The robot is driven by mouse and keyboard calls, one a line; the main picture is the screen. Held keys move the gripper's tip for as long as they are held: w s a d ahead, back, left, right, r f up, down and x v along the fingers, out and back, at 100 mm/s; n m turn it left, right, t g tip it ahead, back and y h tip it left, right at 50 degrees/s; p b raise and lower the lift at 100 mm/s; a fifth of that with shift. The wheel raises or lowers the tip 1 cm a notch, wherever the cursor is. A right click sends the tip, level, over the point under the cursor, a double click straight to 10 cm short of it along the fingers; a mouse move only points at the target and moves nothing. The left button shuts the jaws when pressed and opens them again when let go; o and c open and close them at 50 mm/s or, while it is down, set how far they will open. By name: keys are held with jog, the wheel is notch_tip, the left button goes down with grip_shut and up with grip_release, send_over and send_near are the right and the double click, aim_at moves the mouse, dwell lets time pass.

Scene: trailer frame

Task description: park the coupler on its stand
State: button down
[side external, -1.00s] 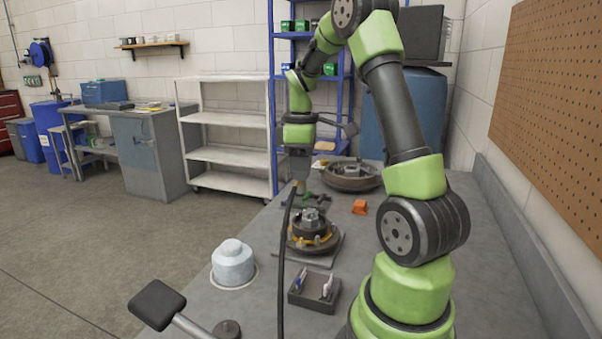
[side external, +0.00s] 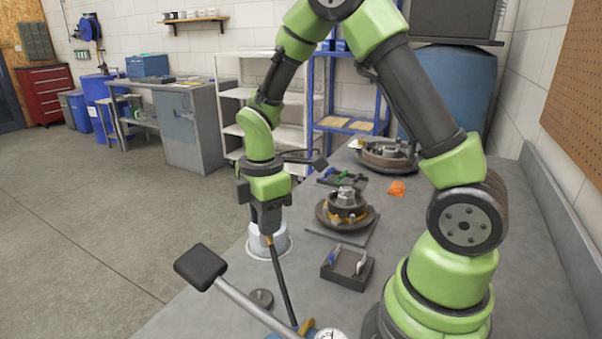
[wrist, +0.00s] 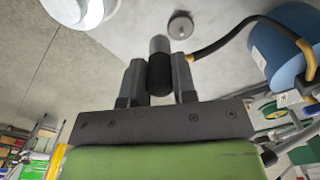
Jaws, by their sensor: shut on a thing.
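My gripper (side external: 263,232) is shut on the coupler. In the wrist view my gripper (wrist: 159,78) has a finger on each side of the coupler (wrist: 160,68), a dark ribbed cylinder with a lighter grey end. A black hose (wrist: 222,38) runs from beside the coupler to a blue body (wrist: 285,45). A small grey round disc (side external: 261,298) lies on the table; it also shows in the wrist view (wrist: 180,26), beyond the coupler's end and apart from it. It may be the stand, but I cannot be sure.
A white canister (side external: 277,242) stands behind my gripper. A lever with a black grip (side external: 200,267) crosses the front. A hub (side external: 347,208) on a plate and a dark tray (side external: 347,268) sit to the right.

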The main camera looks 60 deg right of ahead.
jog(key=shift+s+a+f+n, duration=0.15)
jog(key=shift+a+f+n, duration=0.25)
jog(key=shift+a+f, duration=0.55)
jog(key=shift+s+a+f+n, duration=0.2)
jog(key=shift+a+f+n, duration=0.3)
jog(key=shift+f, duration=0.8)
jog(key=shift+s+a+f+n, duration=0.15)
jog(key=shift+a+f+n, duration=0.15)
jog(key=shift+a+f, duration=0.7)
jog(key=shift+d+f, duration=0.1)
jog(key=shift+f, duration=0.9)
dwell(0.3)
jog(key=shift+c, duration=2.2)
grip_release()
notch_tip(320, 180, up, 7)
